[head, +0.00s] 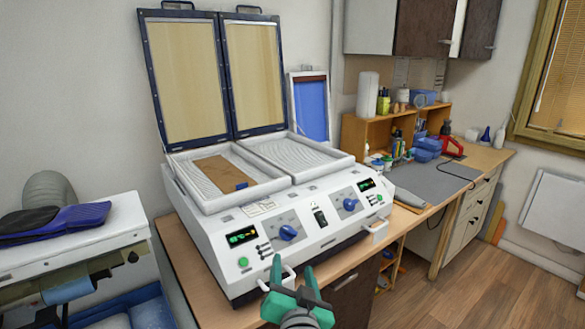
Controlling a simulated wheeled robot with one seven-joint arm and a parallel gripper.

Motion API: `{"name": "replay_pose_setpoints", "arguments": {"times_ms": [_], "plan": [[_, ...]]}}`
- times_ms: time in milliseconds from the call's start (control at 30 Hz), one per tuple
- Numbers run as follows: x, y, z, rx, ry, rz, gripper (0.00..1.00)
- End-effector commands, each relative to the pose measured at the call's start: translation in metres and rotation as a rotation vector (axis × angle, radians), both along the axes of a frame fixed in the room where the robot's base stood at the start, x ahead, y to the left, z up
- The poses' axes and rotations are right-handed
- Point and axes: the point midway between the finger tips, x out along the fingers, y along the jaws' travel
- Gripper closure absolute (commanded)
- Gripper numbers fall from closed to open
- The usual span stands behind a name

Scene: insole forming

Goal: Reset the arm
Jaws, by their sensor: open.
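My gripper (293,278) shows at the bottom middle of the head view, with its green fingers spread apart and nothing between them. It is in front of the white forming machine (312,250), near the machine's front edge. The machine has two open lids (187,75) standing upright at the back. A brown sheet (222,172) lies in the left tray (270,176), with a small blue piece (242,186) at its lower right. The right tray (297,157) looks empty. Most of my arm is out of view.
A white unit (70,245) with dark blue insole-like pieces (62,219) on top stands at the left. A workbench (435,183) with a wooden shelf, bottles and blue containers is at the right. The wooden floor (480,285) at the lower right is clear.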

Motion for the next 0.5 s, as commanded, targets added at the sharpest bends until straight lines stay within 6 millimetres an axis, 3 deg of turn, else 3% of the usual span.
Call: {"name": "replay_pose_setpoints", "arguments": {"times_ms": [100,500], "plan": [[-0.008,0.000,-0.033,-0.015,0.012,-0.003,0.45],[-0.051,-0.001,-0.123,-0.082,0.022,-0.014,0.45]]}}
